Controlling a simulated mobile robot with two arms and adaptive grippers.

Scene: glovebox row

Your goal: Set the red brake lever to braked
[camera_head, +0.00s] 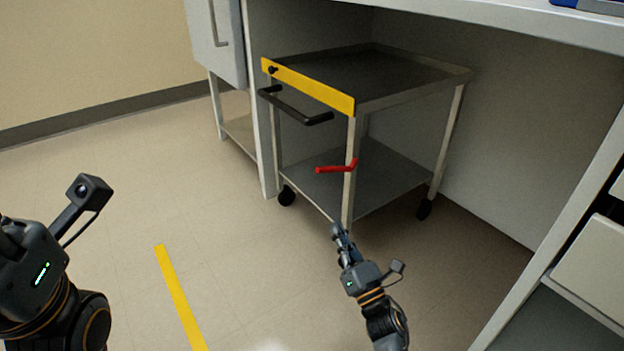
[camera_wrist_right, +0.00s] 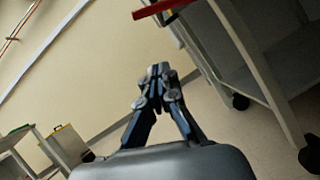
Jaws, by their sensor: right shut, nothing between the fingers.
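The red brake lever (camera_head: 336,168) is a short bar on the near corner post of a metal cart (camera_head: 349,196), pointing left at mid-height. In the right wrist view the red lever (camera_wrist_right: 158,8) shows at the top edge, partly cut off. My right gripper (camera_head: 337,230) is shut and empty, in front of and below the lever, apart from it. Its closed fingertips (camera_wrist_right: 158,70) also show in the right wrist view, below the lever. My left arm is at the left edge of the head view, and its fingers are not clearly visible.
The cart has a yellow front strip (camera_head: 308,86), a black handle (camera_head: 295,108) and black casters (camera_head: 286,196), and stands under a white bench (camera_head: 500,20). A yellow floor line (camera_head: 180,298) lies left of my right arm. Open floor lies in front of the cart.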

